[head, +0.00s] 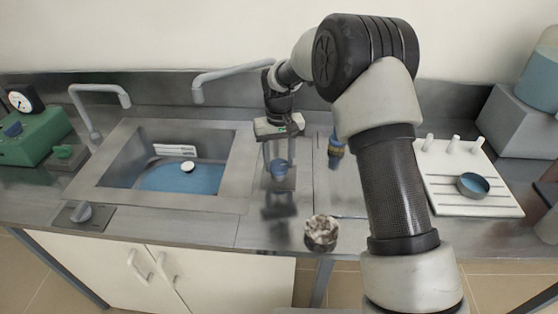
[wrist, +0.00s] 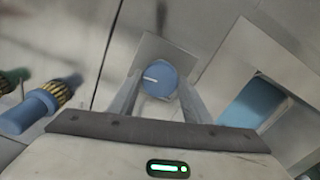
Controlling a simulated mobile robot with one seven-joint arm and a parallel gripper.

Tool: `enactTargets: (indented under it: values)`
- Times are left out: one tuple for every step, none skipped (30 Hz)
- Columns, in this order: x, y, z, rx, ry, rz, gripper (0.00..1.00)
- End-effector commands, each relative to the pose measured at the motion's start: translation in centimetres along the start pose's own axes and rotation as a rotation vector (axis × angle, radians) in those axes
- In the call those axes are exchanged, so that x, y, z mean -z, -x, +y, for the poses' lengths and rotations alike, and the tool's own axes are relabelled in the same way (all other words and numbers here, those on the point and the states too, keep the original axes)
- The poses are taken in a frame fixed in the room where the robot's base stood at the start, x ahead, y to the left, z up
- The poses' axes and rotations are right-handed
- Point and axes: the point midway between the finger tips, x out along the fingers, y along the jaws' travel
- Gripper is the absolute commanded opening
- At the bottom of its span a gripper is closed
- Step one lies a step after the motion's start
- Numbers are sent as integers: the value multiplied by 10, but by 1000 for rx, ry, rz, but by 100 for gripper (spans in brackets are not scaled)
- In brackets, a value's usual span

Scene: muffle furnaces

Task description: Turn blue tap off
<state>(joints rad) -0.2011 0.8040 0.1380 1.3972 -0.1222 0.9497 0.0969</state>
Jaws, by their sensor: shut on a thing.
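The blue tap knob (head: 278,168) stands on a square metal plate on the steel counter, just right of the sink. It is round with a white mark on top, and in the wrist view the blue knob (wrist: 160,79) sits between the finger ends, its mark pointing left. My gripper (head: 279,158) points down over it, with the fingers on either side, shut on the knob. In the wrist view my gripper's fingers (wrist: 159,92) flank it closely.
The sink (head: 115,160) with blue water lies left. A blue hose fitting with a brass end (head: 335,152) stands to the right; it also shows in the wrist view (wrist: 42,105). A grey rocky lump (head: 320,232) is at the front edge. A white rack (head: 450,195) stands at right.

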Motion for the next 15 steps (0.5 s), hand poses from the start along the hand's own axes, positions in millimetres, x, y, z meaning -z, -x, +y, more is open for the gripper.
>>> enactTargets:
  values:
    - [1,1,0,0,-24,3,22]
    - [1,1,0,0,-38,4,22]
    - [1,1,0,0,-55,4,22]
    - [1,1,0,0,-66,4,22]
    - [1,1,0,0,-76,4,22]
    - [1,1,0,0,-88,4,22]
    - [1,2,0,0,-96,4,22]
    - [1,2,0,0,-102,4,22]
    - [1,2,0,0,-110,4,22]
    - [1,2,0,0,-114,4,22]
    - [1,2,0,0,-118,4,22]
    - [1,2,0,0,-122,4,22]
    - [1,2,0,0,-124,5,22]
    - [1,2,0,0,-125,5,22]
    - [2,2,0,0,-126,5,22]
